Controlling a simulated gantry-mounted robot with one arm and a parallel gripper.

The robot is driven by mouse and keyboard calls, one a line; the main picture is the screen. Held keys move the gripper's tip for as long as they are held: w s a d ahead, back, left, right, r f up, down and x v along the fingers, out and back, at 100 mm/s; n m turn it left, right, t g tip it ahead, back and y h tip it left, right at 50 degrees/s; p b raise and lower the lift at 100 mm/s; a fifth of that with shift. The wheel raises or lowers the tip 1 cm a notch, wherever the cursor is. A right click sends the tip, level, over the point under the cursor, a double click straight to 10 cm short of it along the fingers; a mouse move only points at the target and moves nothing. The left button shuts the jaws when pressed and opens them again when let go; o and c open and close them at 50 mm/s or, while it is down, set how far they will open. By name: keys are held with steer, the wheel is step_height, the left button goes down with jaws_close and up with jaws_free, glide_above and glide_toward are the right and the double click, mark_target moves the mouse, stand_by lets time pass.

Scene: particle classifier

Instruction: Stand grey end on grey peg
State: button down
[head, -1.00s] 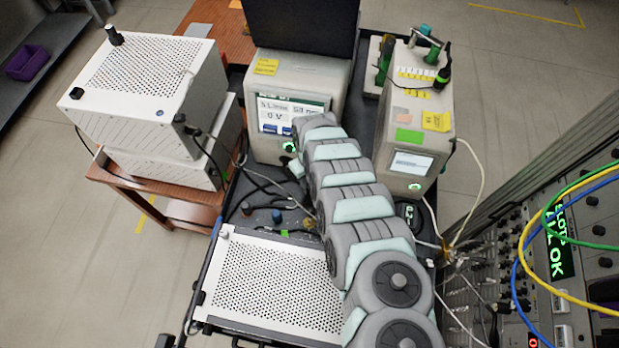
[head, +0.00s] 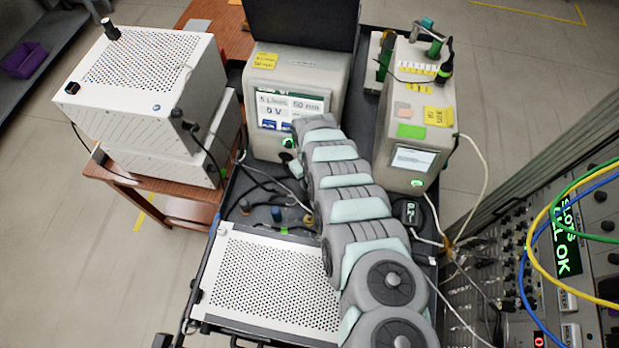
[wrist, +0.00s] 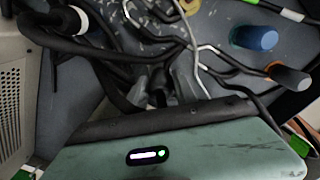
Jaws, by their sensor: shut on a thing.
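In the wrist view my gripper (wrist: 152,92) is shut, with its tips beyond the black front edge of my green housing. What it grips is mostly hidden; a black hose (wrist: 112,88) runs to the jaws, but I cannot make out a grey end. In the head view the blue peg (head: 277,214) and orange-brown peg (head: 308,220) stand behind the perforated box, with a dark greyish peg (head: 245,207) at left. I cannot be sure that this is the grey peg.
Black hoses and pale wires (head: 262,175) lie tangled between the display unit (head: 290,105) and the perforated white box (head: 268,278). A second instrument (head: 415,120) stands right of my arm. Stacked white boxes (head: 150,90) stand at left.

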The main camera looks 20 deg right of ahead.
steer(key=shift+f+b, duration=0.3)
steer(key=shift+f, duration=0.2)
steer(key=c, duration=0.9)
jaws_free()
steer(key=shift+r, duration=0.15)
steer(key=shift+r+p, duration=0.3)
steer(key=shift+r, duration=5)
